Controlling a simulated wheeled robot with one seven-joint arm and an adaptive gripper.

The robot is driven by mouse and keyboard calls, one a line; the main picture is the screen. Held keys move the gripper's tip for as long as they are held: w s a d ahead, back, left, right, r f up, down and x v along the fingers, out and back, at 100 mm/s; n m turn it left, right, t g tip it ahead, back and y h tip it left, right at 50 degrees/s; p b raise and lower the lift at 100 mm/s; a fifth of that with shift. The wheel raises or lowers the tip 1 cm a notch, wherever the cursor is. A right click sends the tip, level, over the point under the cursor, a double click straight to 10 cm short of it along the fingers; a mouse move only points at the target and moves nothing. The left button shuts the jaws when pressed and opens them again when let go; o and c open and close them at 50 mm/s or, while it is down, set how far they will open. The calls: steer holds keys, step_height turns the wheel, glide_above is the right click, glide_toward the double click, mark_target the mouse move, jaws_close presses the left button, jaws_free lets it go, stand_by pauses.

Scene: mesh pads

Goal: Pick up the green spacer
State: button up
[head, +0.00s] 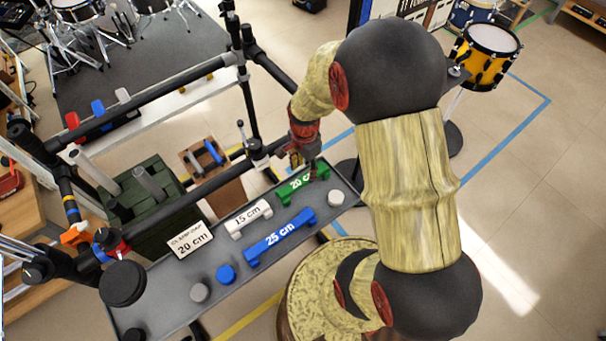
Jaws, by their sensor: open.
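The green spacer (291,189), marked "20 c" with the rest of its label covered, lies at the far right part of a long grey tray (184,265). My gripper (308,170) comes down over the spacer's right half and hides part of it. Its jaws are open, but the fingertips are small and dark, so I cannot tell whether they touch or straddle the spacer. A white spacer marked 15 cm (247,218) lies to its left. A blue spacer marked 25 cm (280,238) lies in front of both.
A card reading "clamp gap 20 cm" (190,241) stands on the tray. White (335,198), blue (226,274) and grey (200,292) round pieces also sit there. A black pipe frame (170,203) runs behind the tray. A green crate (150,205) stands beyond it.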

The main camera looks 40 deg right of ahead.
mark_target(303, 179)
steer(key=shift+w+f, duration=0.1)
steer(key=shift+f, duration=0.35)
steer(key=f+b, duration=0.1)
steer(key=f, duration=0.2)
steer(key=f+b, duration=0.2)
steer(key=f, duration=0.2)
steer(key=shift+w+a+b, duration=0.1)
steer(key=shift+w+b, duration=0.1)
steer(key=shift+b, duration=0.1)
steer(key=shift+c, duration=0.8)
jaws_close()
